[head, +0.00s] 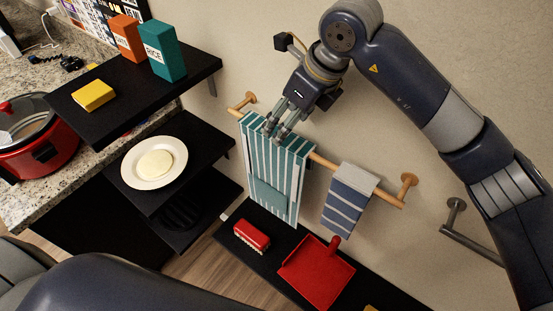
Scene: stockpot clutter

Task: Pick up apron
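The apron (268,176), a teal and white striped cloth with a pocket low on its front, hangs over a wooden wall rail (327,163). My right gripper (273,134) points down at the apron's top edge, with its fingertips over the cloth near the rail. A narrow gap shows between the fingers. I cannot tell whether cloth is pinched between them. My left gripper is out of view.
A blue-and-white striped towel (346,205) hangs right of the apron. Below are a red brush (252,236) and red dustpan (317,270) on a black shelf. Black shelves at left hold boxes (160,50), a yellow block (93,95) and a plate (131,174).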

